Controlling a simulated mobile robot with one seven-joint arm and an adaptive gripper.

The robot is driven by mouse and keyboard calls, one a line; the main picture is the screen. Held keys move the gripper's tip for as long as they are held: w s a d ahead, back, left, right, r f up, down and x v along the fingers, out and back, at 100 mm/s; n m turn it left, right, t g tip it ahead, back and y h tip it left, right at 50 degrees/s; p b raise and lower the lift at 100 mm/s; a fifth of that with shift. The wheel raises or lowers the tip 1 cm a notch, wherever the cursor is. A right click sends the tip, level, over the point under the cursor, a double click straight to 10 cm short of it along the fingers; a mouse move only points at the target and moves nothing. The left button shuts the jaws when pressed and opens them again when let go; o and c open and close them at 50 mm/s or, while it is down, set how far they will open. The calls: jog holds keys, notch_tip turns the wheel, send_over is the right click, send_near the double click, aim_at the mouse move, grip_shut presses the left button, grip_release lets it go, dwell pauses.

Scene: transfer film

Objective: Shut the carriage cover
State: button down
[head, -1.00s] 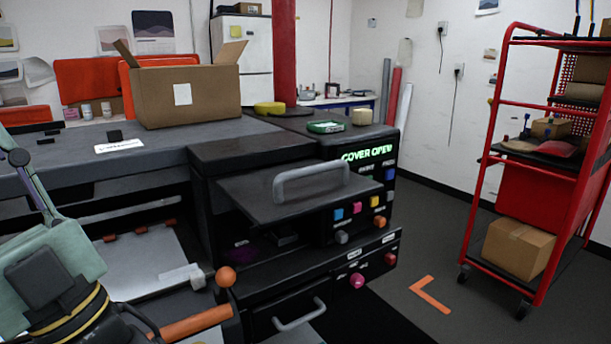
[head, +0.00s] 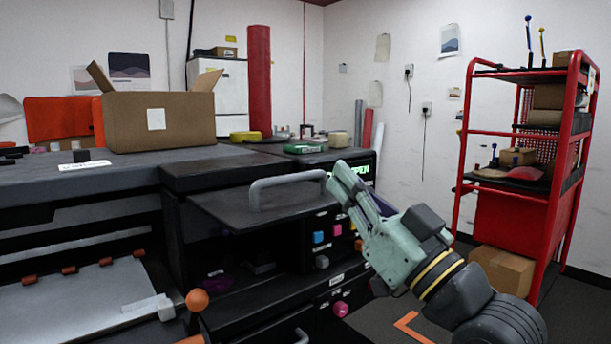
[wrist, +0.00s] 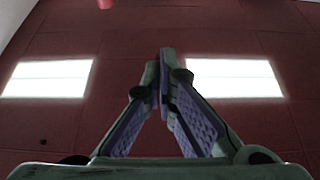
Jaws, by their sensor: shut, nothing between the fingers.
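The carriage cover (head: 235,205) is a dark flat panel with a grey bar handle (head: 254,192) on top. It stands raised and open on the black printing machine in the middle of the head view, with a dark opening under it. My gripper (head: 338,172) is shut and empty, just right of the handle's right end, its fingers pointing up and left. From this view I cannot tell whether it touches the handle. My gripper hides most of the display, where only the letters "PER" or similar show in green. In the wrist view my gripper's fingertips (wrist: 160,65) meet against the ceiling.
A cardboard box (head: 180,122), a green tape roll (head: 303,148) and a yellow roll (head: 245,136) sit on the machine top. An orange-knobbed lever (head: 197,300) stands at the front. A red trolley (head: 500,215) stands right, with grey floor before it.

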notch_tip(320, 180, up, 5)
jog(key=p, duration=0.4)
send_over(306, 206)
notch_tip(306, 206, down, 3)
jog(key=shift+w+r, duration=0.1)
jog(key=shift+a+f, duration=0.1)
jog(key=shift+f, duration=0.65)
jog(key=shift+f, duration=0.1)
jog(key=shift+f+t+b, duration=0.3)
jog(key=shift+f+b, duration=0.35)
jog(key=shift+b, duration=0.6)
